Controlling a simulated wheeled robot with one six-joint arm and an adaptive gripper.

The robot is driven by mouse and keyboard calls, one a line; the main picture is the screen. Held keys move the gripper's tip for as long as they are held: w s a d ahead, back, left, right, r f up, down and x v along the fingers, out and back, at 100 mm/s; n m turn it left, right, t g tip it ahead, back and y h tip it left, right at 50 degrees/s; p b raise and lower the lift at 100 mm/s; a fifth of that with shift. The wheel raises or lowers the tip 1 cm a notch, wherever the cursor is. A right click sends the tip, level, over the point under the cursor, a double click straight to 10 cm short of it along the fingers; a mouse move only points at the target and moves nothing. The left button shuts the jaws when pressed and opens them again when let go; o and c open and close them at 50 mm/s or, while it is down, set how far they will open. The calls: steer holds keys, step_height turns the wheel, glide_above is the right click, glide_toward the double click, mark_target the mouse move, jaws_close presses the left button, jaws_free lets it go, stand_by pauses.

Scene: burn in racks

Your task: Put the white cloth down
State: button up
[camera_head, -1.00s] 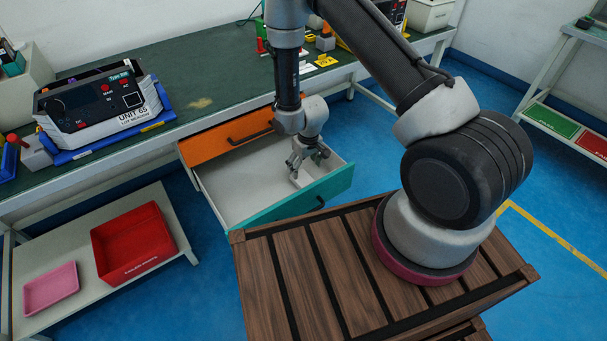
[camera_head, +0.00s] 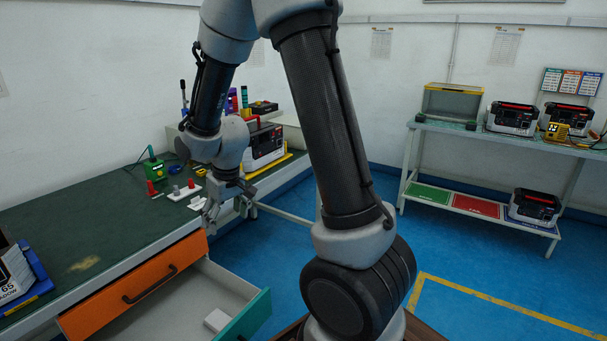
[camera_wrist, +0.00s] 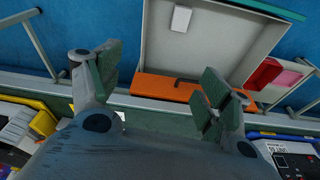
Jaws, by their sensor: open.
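A small white folded-looking piece, likely the white cloth (camera_head: 217,320), lies in the open drawer (camera_head: 185,305), close to its teal end panel. It also shows in the wrist view as a white rectangle (camera_wrist: 181,18) on the drawer floor. My gripper (camera_head: 225,208) is above the bench's front edge, up and away from the drawer. In the wrist view my gripper (camera_wrist: 160,72) has its green-padded fingers wide apart, with nothing between them. A small white patch (camera_wrist: 120,116) on the bench shows beside the left finger; I cannot tell what it is.
On the bench (camera_head: 110,205) are a green device (camera_head: 153,168), a pale plate with small parts (camera_head: 184,192), and a boxed unit (camera_head: 263,148) near the gripper. The orange drawer front (camera_head: 135,290) is below. A second table (camera_head: 500,138) stands at the far right.

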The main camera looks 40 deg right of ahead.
steer(key=s+d+r+m+t, duration=0.1)
steer(key=s+d+r, duration=0.1)
steer(key=s+r, duration=0.35)
steer(key=s+d+r, duration=0.3)
steer(key=s+r, duration=0.1)
steer(key=r, duration=0.3)
steer(key=s+d+r, duration=0.1)
steer(key=s+r, duration=0.2)
steer(key=s, duration=0.4)
steer(key=s+d+r+m, duration=0.1)
steer(key=s+d+r, duration=0.1)
steer(key=s, duration=0.5)
steer(key=shift+r+t, duration=0.3)
steer(key=shift+r, duration=0.45)
steer(key=shift+o, duration=0.3)
